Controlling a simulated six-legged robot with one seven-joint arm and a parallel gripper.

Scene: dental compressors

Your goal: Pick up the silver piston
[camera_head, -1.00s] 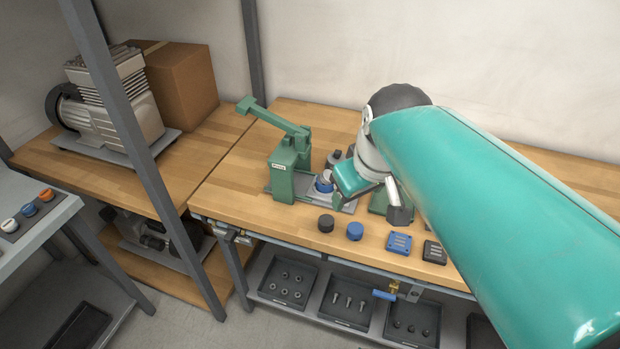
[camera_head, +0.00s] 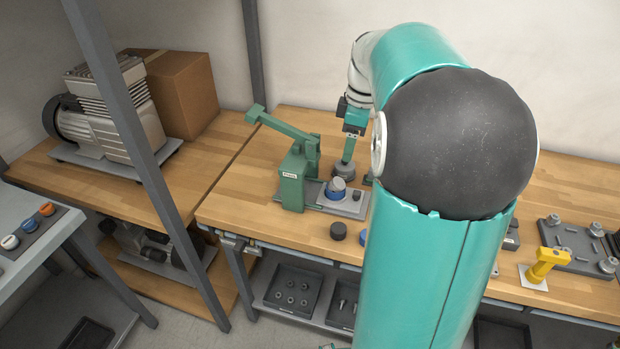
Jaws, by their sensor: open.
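My gripper (camera_head: 349,152) points down behind and right of the green press (camera_head: 296,175), just above a grey round piece (camera_head: 344,170) on the workbench. I cannot tell whether the fingers are around this piece or only above it; my arm and the small size hide this. The piece may be the silver piston, but its colour and shape are not clear enough to tell. A blue ring with a grey top (camera_head: 337,188) sits on the press base.
A dark cap (camera_head: 338,231) stands near the workbench (camera_head: 240,212) front edge. A grey tray (camera_head: 578,242) with several grey parts and a yellow stand (camera_head: 541,266) are at the right. My arm hides the bench middle. Parts bins (camera_head: 293,287) sit below.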

